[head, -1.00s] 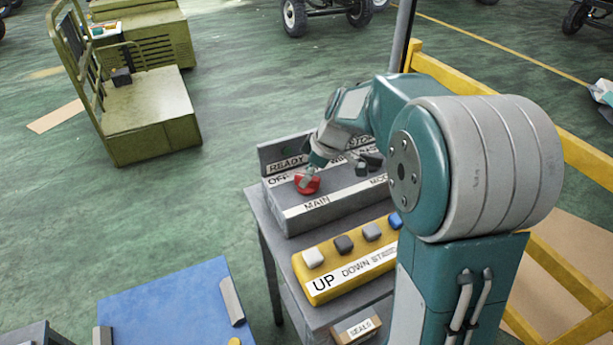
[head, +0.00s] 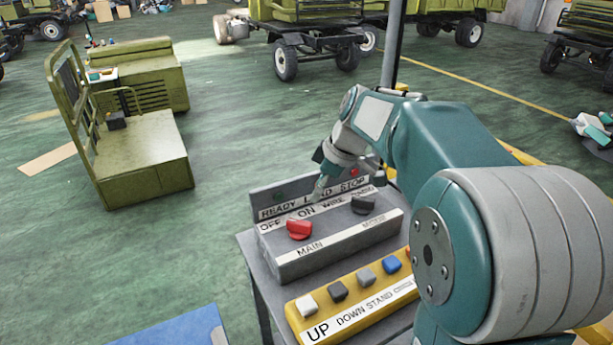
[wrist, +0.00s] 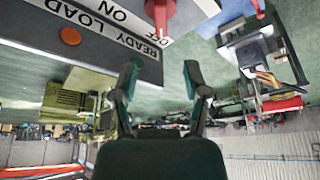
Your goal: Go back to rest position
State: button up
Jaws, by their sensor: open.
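My gripper (head: 322,183) is above the grey control box (head: 340,243) in the head view, near its back label strip. In the wrist view my gripper (wrist: 160,80) has its two fingers spread apart with nothing between them. The red MAIN knob (head: 299,229) sits on the box, apart from the fingers and to their lower left in the head view. The red knob also shows at the top of the wrist view (wrist: 163,14). A black knob (head: 363,205) sits to its right. Part of my gripper is hidden behind my wrist in the head view.
A yellow button panel (head: 350,300) with several coloured buttons lies in front of the grey box. A blue surface (head: 178,330) is at the lower left. A green seat-like frame (head: 140,165) stands at the left. Open green floor (head: 225,150) lies between.

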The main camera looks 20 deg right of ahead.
jog(key=s+a+f+m+t+h, duration=0.1)
jog(key=s+m, duration=0.4)
jog(key=s, duration=0.7)
jog(key=s+a+m+t+h, duration=0.2)
jog(key=s+m, duration=0.4)
jog(key=s, duration=0.5)
jog(key=shift+s+a+f+h, duration=0.3)
jog(key=shift+s+a+f, duration=0.05)
jog(key=shift+s+f, duration=0.05)
